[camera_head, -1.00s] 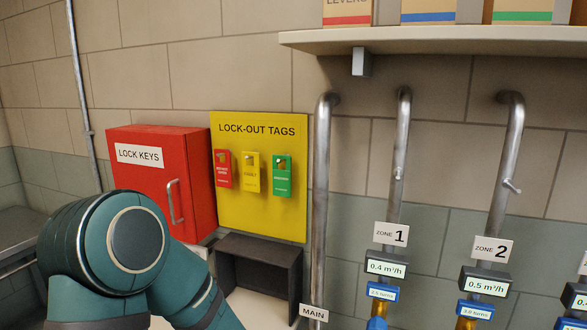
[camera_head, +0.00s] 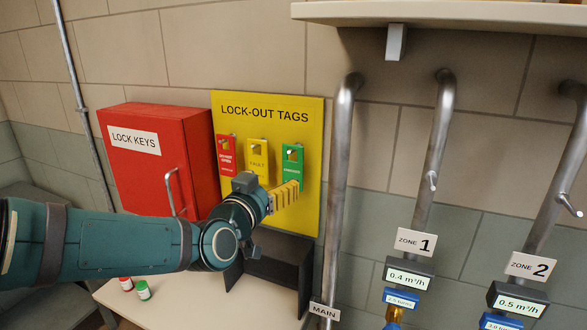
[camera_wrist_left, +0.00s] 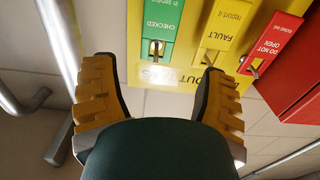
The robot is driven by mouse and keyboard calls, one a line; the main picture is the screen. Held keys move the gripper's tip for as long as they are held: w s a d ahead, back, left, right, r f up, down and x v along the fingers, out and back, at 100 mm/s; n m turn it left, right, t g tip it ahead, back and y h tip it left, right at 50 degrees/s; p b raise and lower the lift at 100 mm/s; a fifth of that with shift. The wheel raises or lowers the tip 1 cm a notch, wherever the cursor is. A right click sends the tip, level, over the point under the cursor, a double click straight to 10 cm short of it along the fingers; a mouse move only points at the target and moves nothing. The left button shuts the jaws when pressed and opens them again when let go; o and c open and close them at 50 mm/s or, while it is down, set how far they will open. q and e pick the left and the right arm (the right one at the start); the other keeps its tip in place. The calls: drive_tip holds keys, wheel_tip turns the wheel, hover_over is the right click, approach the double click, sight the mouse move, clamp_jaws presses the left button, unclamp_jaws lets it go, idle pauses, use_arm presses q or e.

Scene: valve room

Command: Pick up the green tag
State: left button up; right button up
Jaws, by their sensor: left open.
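The green tag (camera_head: 292,163) hangs on a hook at the right end of the tag row on the yellow lock-out board (camera_head: 310,125). My left gripper (camera_head: 290,194) is in front of the board at the lower end of the green tag, hiding a little of it. In the left wrist view, which is upside down, the green tag (camera_wrist_left: 162,25) shows beyond the two yellow-padded fingers (camera_wrist_left: 155,85). The fingers are spread wide with nothing between them. The tag and its hook lie ahead, nearer the middle of the gap than the other tags. My right gripper is out of view.
A yellow tag (camera_head: 257,158) and a red tag (camera_head: 226,155) hang left of the green one. A red key cabinet (camera_head: 150,175) stands further left. A dark open box (camera_head: 290,265) is below the board. A vertical pipe (camera_head: 336,190) runs close on the right.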

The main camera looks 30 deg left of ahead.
sight(292, 164)
use_arm(q)
drive_tip(key=w, duration=1.1)
drive_tip(key=shift+a, duration=0.25)
drive_tip(key=shift+s, duration=0.1)
drive_tip(key=c, duration=0.8)
